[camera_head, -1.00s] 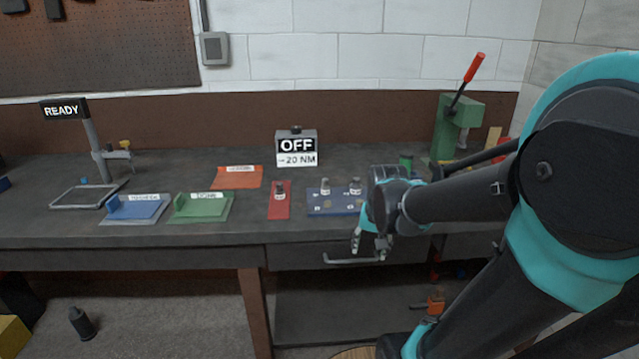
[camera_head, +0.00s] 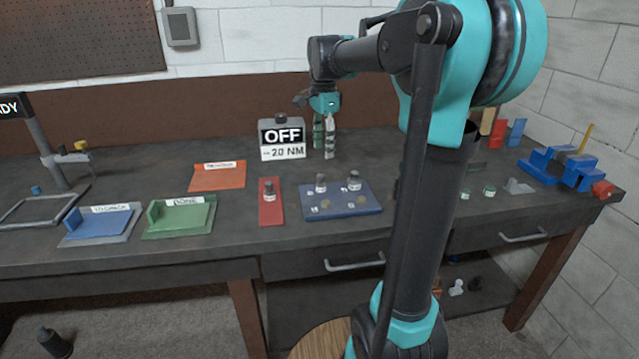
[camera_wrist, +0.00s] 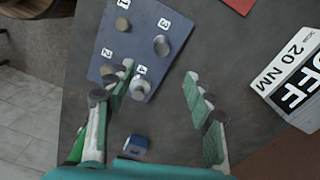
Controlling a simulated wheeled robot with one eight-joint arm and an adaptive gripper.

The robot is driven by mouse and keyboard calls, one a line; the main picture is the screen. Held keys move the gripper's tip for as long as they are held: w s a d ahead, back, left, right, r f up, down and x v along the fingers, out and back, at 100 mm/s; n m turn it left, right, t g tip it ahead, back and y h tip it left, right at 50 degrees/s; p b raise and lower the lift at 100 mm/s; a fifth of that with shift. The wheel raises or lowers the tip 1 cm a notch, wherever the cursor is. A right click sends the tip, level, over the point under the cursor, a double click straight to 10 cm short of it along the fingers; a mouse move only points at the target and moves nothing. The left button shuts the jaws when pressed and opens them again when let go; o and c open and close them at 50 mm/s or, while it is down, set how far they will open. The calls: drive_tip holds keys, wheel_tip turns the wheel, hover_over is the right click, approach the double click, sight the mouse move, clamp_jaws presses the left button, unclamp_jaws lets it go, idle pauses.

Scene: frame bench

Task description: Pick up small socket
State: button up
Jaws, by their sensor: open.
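A blue board (camera_head: 366,204) on the bench carries two grey upright sockets, a left one (camera_head: 320,183) and a right one (camera_head: 354,180), with two flat brass-coloured discs in front. In the wrist view the board (camera_wrist: 134,52) shows numbers 1 to 4, with grey sockets (camera_wrist: 161,46) and (camera_wrist: 140,89). I cannot tell for sure which is the small socket. My gripper (camera_head: 324,148) is open, empty and pointing down, above the bench behind the board; its fingers also show in the wrist view (camera_wrist: 158,82).
The OFF / 20 NM display box (camera_head: 283,141) stands just left of my gripper. Orange (camera_head: 218,177), green (camera_head: 182,217) and blue (camera_head: 100,224) trays lie to the left. A small blue block (camera_wrist: 135,145) shows in the wrist view. Blue fixtures (camera_head: 560,168) stand far right.

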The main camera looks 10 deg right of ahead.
sight(322, 176)
wheel_tip(322, 176, down, 6)
drive_tip(key=shift+f, duration=0.25)
drive_tip(key=shift+a+f, duration=0.15)
drive_tip(key=shift+f, duration=1.25)
drive_tip(key=shift+a+f, duration=0.1)
drive_tip(key=shift+f, duration=1.25)
clamp_jaws()
drive_tip(key=shift+r, duration=0.1)
